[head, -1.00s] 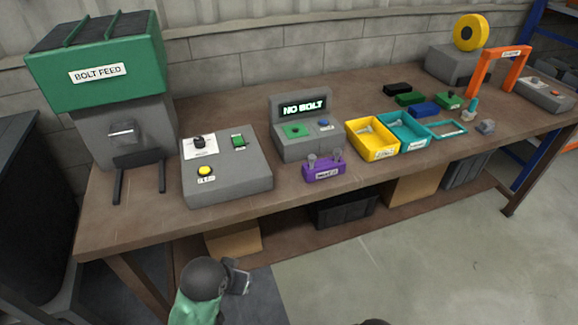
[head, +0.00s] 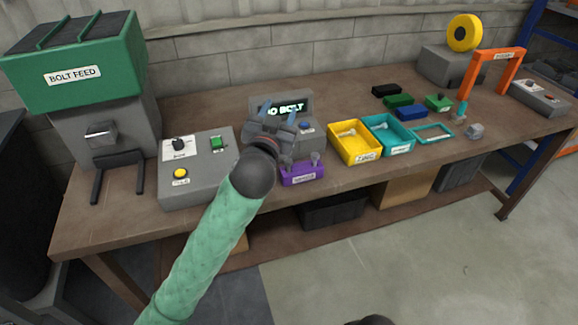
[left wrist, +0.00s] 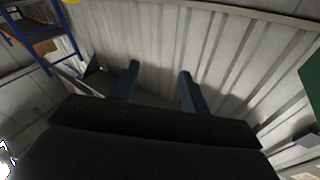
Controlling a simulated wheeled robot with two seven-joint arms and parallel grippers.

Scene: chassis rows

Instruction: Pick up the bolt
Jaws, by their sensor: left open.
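Bolt-like grey pieces show in two places: one (head: 349,133) lies in the yellow tray (head: 357,157), and one (head: 315,159) stands in the purple holder (head: 303,175). Another piece may lie in the teal tray (head: 394,149); it is too small to tell. My left gripper (head: 271,118) is in front of the grey tester, whose display (head: 284,107) reads "NO BOLT", and hides part of it. In the left wrist view its two blue fingers (left wrist: 158,85) are apart, with nothing between them and the wall beyond. My right gripper is not in view.
The green bolt feed (head: 75,65) stands at the left end of the bench, beside a grey control box (head: 200,190). Coloured blocks (head: 398,101) and an orange arch (head: 497,55) are to the right. Bare bench top (head: 200,95) lies behind the tester.

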